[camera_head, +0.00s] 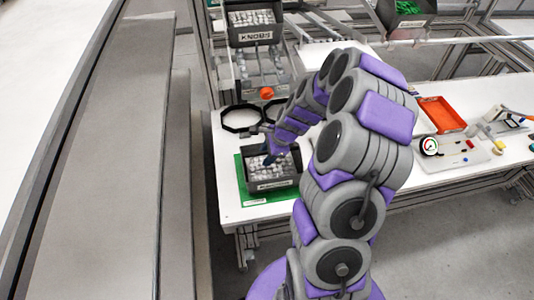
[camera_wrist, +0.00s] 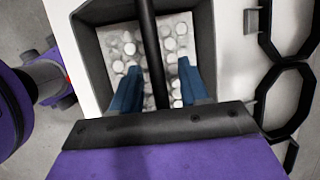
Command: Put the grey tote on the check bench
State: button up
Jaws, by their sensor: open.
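The grey tote (camera_head: 287,181) stands on a green mat (camera_head: 242,188) on the white bench (camera_head: 228,196), with a label on its front and pale round parts inside. In the wrist view the tote (camera_wrist: 88,45) fills the upper middle, with a dark handle bar (camera_wrist: 151,40) across its opening. My gripper (camera_head: 274,157) is over the tote; in the wrist view its blue fingers (camera_wrist: 158,72) are open, one on each side of the bar. I cannot tell how high they are relative to the bar. Which surface is the check bench is not marked.
Black octagonal holders (camera_head: 240,119) lie behind the tote. A KNOBS bin (camera_head: 253,28) stands on a rack behind. An orange tray (camera_head: 441,115) and a gauge plate (camera_head: 450,155) are on the bench at right. A long grey-and-white structure (camera_head: 100,150) runs along the left.

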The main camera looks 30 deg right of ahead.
jog(key=p+v, duration=0.2)
jog(key=v, duration=1)
jog(key=s+a+r+n+g, duration=0.1)
jog(key=s+a+r+n, duration=0.35)
jog(key=s+a, duration=0.2)
jog(key=s+a+r+n+g, duration=0.2)
jog(key=s+a+r+n, duration=0.25)
jog(key=a+n, duration=0.2)
jog(key=s+a+r+n+g+h, duration=0.1)
jog(key=s+n, duration=0.4)
jog(key=s, duration=0.4)
jog(key=s+a+r+n+h, duration=0.2)
jog(key=s+n, duration=0.2)
jog(key=s, duration=0.5)
jog(key=shift+s+a+n+g, duration=0.3)
jog(key=shift+s+n+g, duration=0.05)
jog(key=shift+n+g, duration=0.05)
